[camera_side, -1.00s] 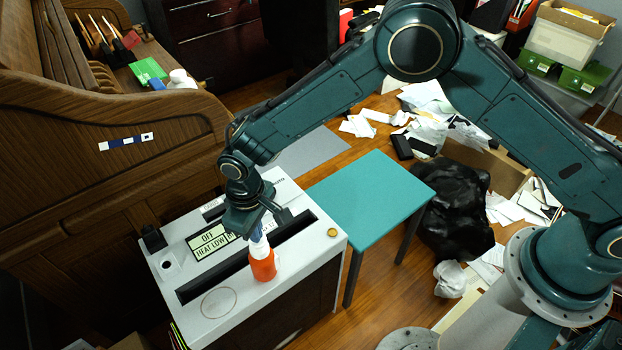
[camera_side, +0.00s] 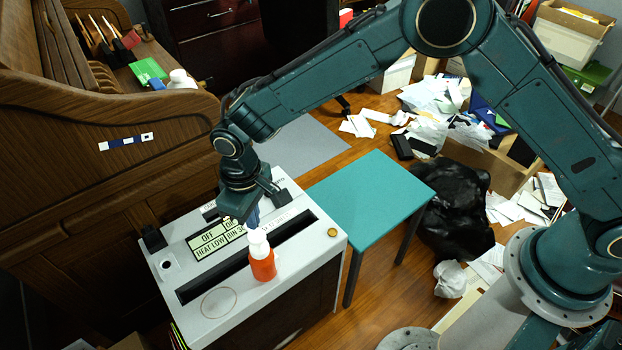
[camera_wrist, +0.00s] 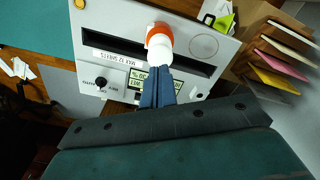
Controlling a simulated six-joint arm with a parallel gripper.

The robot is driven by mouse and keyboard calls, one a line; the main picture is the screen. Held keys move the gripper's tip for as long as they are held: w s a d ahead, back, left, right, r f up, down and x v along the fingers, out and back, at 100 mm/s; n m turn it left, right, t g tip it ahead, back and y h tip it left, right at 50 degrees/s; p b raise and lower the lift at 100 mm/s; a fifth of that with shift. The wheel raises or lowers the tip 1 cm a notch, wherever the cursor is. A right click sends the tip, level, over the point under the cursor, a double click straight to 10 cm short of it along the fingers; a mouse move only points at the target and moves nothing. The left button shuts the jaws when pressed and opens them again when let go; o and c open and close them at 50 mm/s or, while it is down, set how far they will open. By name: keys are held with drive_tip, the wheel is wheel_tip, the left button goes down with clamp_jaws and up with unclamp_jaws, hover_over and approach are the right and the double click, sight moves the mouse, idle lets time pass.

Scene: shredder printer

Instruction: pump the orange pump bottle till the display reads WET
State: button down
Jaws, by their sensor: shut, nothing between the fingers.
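The orange pump bottle (camera_side: 263,266) stands upright on the white machine's top, beside its long dark slot. Its white pump head (camera_side: 258,242) is in clear view. The bottle also shows at the top of the wrist view (camera_wrist: 158,32). My gripper (camera_side: 254,222) is shut and empty, with its blue fingertips just above and behind the pump head; in the side view they look apart from it. The fingers (camera_wrist: 158,92) point at the white head in the wrist view.
The white machine (camera_side: 315,262) has a dark slot and a small gold button (camera_side: 332,232) near its right corner. A teal table (camera_side: 370,195) stands to its right. A wooden desk (camera_side: 110,170) rises at the left. A black bag (camera_side: 455,205) and papers litter the floor.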

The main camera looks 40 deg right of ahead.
drive_tip(key=shift+r, duration=1.65)
drive_tip(key=s+d+r+m+t, duration=0.1)
drive_tip(key=s+d+r, duration=0.2)
drive_tip(key=d+r, duration=0.65)
drive_tip(key=s+d+r+m+t, duration=0.1)
drive_tip(key=s+d+r+m, duration=0.15)
drive_tip(key=d+r, duration=0.75)
drive_tip(key=s+d+r+m+t, duration=0.1)
drive_tip(key=s+d+r, duration=0.1)
drive_tip(key=s+d, duration=0.4)
drive_tip(key=s+d+r+m+t, duration=0.1)
drive_tip(key=s+d, duration=0.5)
drive_tip(key=s, duration=0.8)
drive_tip(key=shift+d+r+t, duration=0.25)
drive_tip(key=shift+r+t, duration=0.45)
drive_tip(key=shift+t, duration=0.1)
